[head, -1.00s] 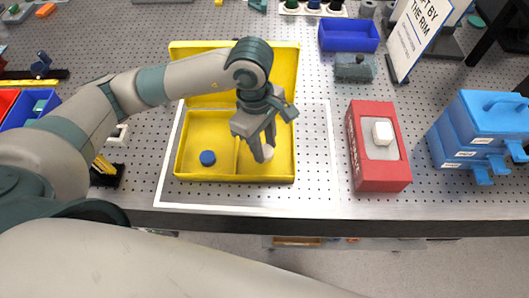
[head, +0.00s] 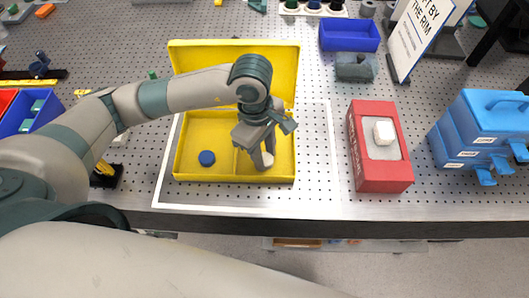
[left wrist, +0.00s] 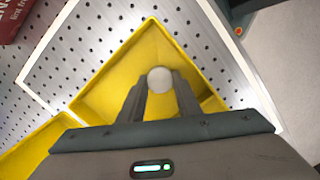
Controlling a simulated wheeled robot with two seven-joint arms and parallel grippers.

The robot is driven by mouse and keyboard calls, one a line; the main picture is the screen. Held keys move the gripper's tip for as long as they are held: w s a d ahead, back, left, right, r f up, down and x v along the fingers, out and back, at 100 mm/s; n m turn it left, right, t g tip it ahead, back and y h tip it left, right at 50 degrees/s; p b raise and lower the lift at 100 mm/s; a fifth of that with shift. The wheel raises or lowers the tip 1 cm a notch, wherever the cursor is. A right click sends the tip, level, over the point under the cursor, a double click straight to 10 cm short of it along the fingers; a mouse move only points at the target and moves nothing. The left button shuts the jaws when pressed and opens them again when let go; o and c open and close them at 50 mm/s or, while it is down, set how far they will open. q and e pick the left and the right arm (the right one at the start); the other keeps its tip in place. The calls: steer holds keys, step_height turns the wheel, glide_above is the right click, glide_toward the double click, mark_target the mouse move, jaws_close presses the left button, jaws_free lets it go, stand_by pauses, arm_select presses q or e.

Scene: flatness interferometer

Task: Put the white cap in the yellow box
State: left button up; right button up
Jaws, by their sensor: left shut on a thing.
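The yellow box (head: 181,160) lies open on the perforated table, with its lid raised at the back and a divider across its inside. A blue cap (head: 207,158) lies in its left compartment. My left gripper (head: 265,162) reaches down into the right compartment. It is shut on the white cap (head: 267,156), which also shows between the fingertips in the left wrist view (left wrist: 160,79). I cannot tell whether the cap touches the box floor. My right gripper is not in view.
A red box (head: 380,180) with a white block on its top stands to the right. Blue stacked cases (head: 480,125) are farther right. A blue bin (head: 348,35) and a sign (head: 417,35) stand behind. The table's front edge is close to the yellow box.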

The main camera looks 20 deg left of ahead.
arm_select(q)
steer(key=shift+f, duration=0.15)
steer(key=o, duration=1)
steer(key=shift+r, duration=0.25)
steer(key=shift+w+r, duration=0.1)
steer(key=shift+r, duration=0.1)
step_height(320, 180, up, 11)
steer(key=a+b, duration=0.1)
steer(key=b, duration=0.3)
steer(key=shift+a+r, duration=0.2)
steer(key=shift+w, duration=0.1)
